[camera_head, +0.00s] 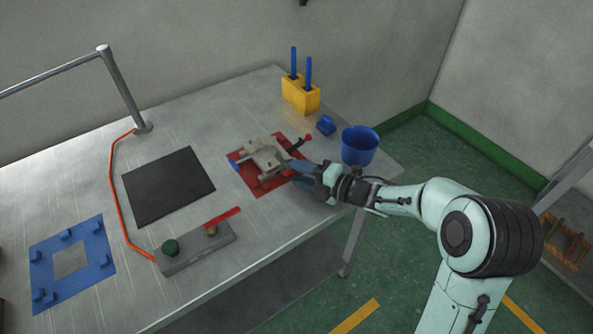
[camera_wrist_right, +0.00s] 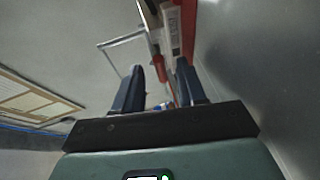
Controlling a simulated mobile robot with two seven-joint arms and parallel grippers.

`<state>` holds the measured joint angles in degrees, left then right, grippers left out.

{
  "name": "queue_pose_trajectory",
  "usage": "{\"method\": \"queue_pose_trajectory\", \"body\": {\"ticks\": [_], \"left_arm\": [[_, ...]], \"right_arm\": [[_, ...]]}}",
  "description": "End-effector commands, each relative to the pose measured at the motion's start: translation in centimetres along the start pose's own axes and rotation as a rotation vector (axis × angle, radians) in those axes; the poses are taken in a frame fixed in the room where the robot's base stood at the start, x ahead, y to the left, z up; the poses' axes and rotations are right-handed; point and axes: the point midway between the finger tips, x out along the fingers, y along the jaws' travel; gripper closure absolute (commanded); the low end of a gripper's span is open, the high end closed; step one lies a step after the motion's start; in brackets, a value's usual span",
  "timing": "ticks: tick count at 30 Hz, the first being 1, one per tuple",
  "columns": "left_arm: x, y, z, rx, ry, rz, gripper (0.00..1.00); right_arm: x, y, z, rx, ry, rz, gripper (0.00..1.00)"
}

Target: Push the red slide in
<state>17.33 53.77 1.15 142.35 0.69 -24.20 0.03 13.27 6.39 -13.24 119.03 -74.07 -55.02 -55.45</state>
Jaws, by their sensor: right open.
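A grey metal mould block (camera_head: 265,157) sits on a red plate (camera_head: 262,188) on the metal table. A small dark red piece (camera_head: 301,141) sticks out at the block's right side; it looks like the red slide. My right gripper (camera_head: 292,170) is at the right edge of the plate, its dark blue fingers pointing at the block. In the right wrist view the two fingers (camera_wrist_right: 158,90) stand apart with nothing seen held between them. A red piece (camera_wrist_right: 158,66) shows there beyond the gap, near the grey block (camera_wrist_right: 170,40). Whether a finger touches it, I cannot tell. My left gripper is out of view.
A blue cup (camera_head: 360,146), a small blue block (camera_head: 326,125) and a yellow holder (camera_head: 300,95) with blue rods stand behind the gripper. A grey control box (camera_head: 195,250) with a red lever, a black mat (camera_head: 168,187) and a blue frame (camera_head: 72,235) lie to the left.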

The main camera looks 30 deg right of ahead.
Motion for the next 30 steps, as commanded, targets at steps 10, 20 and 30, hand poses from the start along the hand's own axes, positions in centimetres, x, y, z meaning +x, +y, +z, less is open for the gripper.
{"method": "queue_pose_trajectory", "body": {"ticks": [10,20,30], "left_arm": [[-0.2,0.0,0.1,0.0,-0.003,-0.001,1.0],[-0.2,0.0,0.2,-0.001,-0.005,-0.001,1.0],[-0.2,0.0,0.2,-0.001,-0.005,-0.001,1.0]], "right_arm": [[-7.8,0.1,0.1,-0.001,-0.006,0.001,0.59],[-11.7,0.0,0.0,0.0,-0.001,0.0,0.59],[-11.9,0.0,0.0,0.001,-0.001,0.0,0.59]]}}
